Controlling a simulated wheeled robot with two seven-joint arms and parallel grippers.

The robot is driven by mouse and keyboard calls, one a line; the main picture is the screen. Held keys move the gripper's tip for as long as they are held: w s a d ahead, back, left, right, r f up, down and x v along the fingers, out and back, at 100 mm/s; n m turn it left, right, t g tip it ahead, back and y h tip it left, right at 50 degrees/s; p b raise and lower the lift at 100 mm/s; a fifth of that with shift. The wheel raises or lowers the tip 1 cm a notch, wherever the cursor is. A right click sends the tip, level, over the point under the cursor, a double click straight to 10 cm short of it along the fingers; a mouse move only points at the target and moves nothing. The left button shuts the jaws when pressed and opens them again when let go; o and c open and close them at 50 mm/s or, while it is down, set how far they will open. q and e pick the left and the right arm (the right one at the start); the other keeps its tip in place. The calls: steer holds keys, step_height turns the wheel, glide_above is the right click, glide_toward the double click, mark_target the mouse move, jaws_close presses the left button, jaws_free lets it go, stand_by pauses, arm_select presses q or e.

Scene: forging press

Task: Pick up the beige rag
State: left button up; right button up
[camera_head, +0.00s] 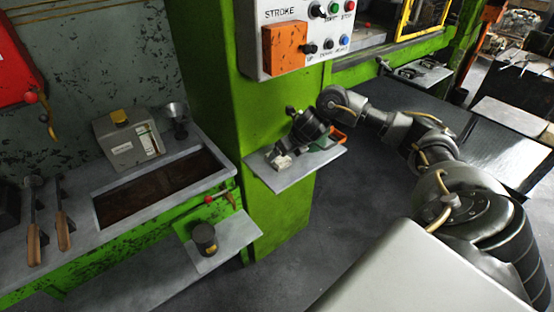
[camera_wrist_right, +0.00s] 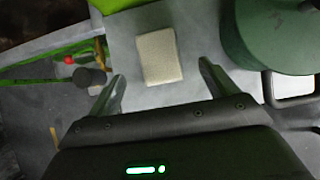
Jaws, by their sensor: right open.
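The beige rag (camera_wrist_right: 159,56) is a small, pale, folded block lying flat on a grey side shelf (camera_wrist_right: 125,45). In the head view the rag (camera_head: 282,161) is on the small shelf (camera_head: 285,180) fixed to the green press column, partly hidden by my right gripper. In the right wrist view my right gripper (camera_wrist_right: 163,84) is open, with one finger to each side below the rag. The rag lies just beyond the fingertips, roughly centred between them, and nothing is held. My left gripper is not in view.
A dark green round container (camera_wrist_right: 275,35) stands close right of the rag. A control panel (camera_head: 305,35) hangs above the shelf. A dark cup (camera_head: 204,237) stands on a lower shelf at left. A bench (camera_head: 150,205) holds a grey box (camera_head: 128,138) and wood-handled tools (camera_head: 63,230).

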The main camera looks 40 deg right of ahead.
mark_target(279, 157)
steer(key=shift+p+x, duration=0.75)
steer(key=shift+x, duration=2.15)
steer(key=shift+a+r, duration=0.1)
steer(key=shift+c, duration=0.4)
steer(key=c, duration=1)
